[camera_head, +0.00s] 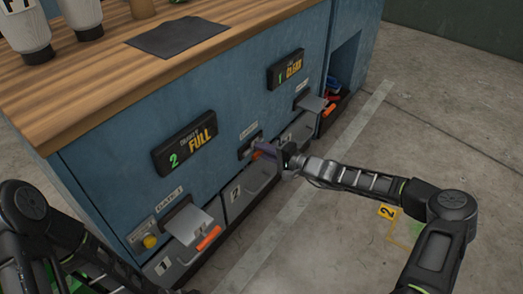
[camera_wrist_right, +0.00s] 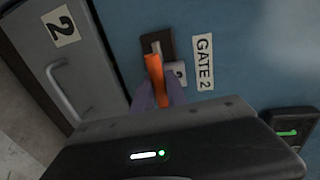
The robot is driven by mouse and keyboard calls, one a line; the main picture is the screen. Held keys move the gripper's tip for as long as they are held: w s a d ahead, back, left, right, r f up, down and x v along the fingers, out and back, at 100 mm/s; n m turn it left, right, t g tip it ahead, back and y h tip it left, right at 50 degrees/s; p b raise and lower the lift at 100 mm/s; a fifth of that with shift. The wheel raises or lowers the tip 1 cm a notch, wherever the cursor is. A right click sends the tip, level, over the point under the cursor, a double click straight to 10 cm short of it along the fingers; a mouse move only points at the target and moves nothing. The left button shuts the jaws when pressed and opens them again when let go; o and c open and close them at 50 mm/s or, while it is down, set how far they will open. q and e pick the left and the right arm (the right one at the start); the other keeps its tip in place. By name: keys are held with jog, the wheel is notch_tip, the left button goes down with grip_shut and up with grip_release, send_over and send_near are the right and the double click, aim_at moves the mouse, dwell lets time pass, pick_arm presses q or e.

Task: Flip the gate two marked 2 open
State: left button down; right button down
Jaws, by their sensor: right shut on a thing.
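Gate two's orange handle (camera_wrist_right: 155,80) sticks out of a dark slot plate (camera_wrist_right: 154,42) beside the "GATE 2" label (camera_wrist_right: 203,63) in the right wrist view. My right gripper (camera_wrist_right: 157,97) has its purple fingertips shut around this handle. In the head view my right gripper (camera_head: 268,152) reaches the gate two spot on the blue cabinet front, and its fingers mostly hide the handle. How far the gate is turned is hard to tell. My left arm (camera_head: 35,215) enters at the left, with its gripper out of view.
Gate one's flap (camera_head: 188,222) and gate three's flap (camera_head: 311,103) stick out with orange tips on either side. Drawer 2 (camera_wrist_right: 70,75) has a bar handle beside the gate. Displays read "2 FULL" (camera_head: 185,143) and "1 CLEAR" (camera_head: 287,68). The floor in front is open.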

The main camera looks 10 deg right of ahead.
jog(key=f+p+v, duration=0.1)
jog(key=p+v, duration=0.3)
jog(key=v, duration=0.4)
jog(key=shift+s+d+f, duration=0.2)
jog(key=shift+s+f, duration=0.1)
jog(key=shift+f, duration=0.25)
jog(key=c, duration=1.6)
grip_release()
jog(key=shift+o, duration=1.2)
jog(key=shift+r, duration=0.15)
jog(key=p+v, duration=0.2)
jog(key=v, duration=0.5)
jog(key=shift+s+d+p, duration=0.2)
jog(key=shift+s+p, duration=0.15)
jog(key=shift+p, duration=0.05)
